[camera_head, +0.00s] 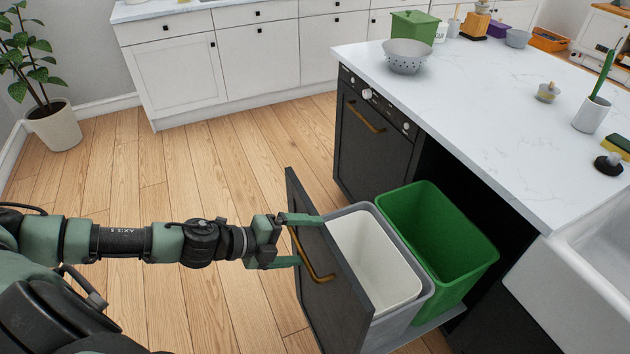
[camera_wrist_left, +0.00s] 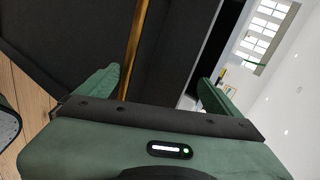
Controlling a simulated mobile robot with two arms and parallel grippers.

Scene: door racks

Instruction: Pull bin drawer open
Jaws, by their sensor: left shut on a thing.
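The bin drawer stands pulled out from the island, its dark front panel (camera_head: 322,292) facing left. A brass handle (camera_head: 325,278) runs along the panel; it also shows in the left wrist view (camera_wrist_left: 134,45). Behind the panel sit a white-lined grey bin (camera_head: 372,262) and a green bin (camera_head: 470,262). My right gripper is not in view.
The island countertop (camera_head: 480,120) overhangs the drawer's right side, with a colander (camera_head: 408,56) near its far corner. A dark oven front (camera_head: 372,135) is beyond the drawer. The wooden floor (camera_head: 215,160) is clear left of the drawer. A potted plant (camera_head: 54,125) stands far left.

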